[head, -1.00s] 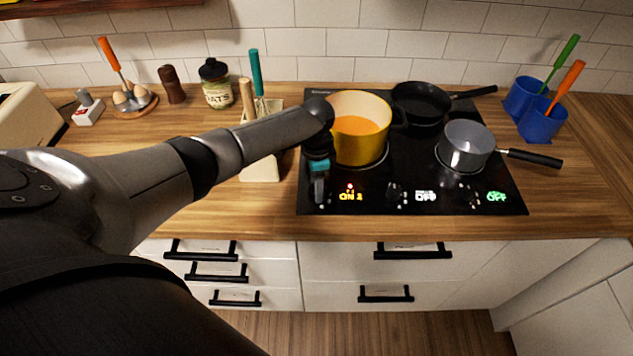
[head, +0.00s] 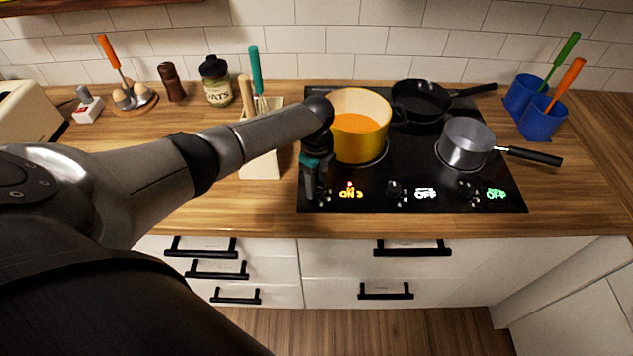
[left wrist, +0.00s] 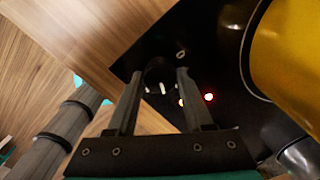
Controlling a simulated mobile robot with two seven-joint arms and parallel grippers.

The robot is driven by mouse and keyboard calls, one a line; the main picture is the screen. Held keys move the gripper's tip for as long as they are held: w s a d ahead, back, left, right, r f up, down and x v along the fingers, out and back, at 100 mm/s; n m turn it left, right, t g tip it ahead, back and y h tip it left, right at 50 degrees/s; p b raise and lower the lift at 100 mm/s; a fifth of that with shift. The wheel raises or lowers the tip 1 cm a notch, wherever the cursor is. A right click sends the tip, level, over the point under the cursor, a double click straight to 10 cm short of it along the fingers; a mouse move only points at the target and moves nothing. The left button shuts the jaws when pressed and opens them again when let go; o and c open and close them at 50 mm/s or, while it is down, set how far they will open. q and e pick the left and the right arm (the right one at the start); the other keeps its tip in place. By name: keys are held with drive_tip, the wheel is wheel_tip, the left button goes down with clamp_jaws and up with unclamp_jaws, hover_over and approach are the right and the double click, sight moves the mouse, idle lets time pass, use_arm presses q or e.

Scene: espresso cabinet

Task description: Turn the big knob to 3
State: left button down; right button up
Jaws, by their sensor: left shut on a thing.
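The knob (left wrist: 159,68) at the left front of the black cooktop (head: 415,180) sits between the fingers of my left gripper (left wrist: 158,82) in the left wrist view. My left gripper (head: 318,198) is shut on this knob from above. In the head view the gripper hides most of the knob. The orange display (head: 351,194) beside it reads ON 3. The other two displays, white (head: 426,194) and green (head: 497,194), read OFF. My right gripper is not in view.
A yellow pot (head: 362,146) with orange contents stands just behind my left gripper. A black pan (head: 421,102) and a grey saucepan (head: 466,144) are on the cooktop. A utensil holder (head: 259,166) stands to the left, partly behind my arm. The front counter strip is clear.

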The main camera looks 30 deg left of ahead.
sight(317, 186)
use_arm(q)
drive_tip(key=shift+m, duration=0.6)
drive_tip(key=shift+c, duration=1.5)
unclamp_jaws()
wheel_tip(317, 186, up, 15)
drive_tip(key=p, duration=0.1)
drive_tip(key=shift+r, duration=0.15)
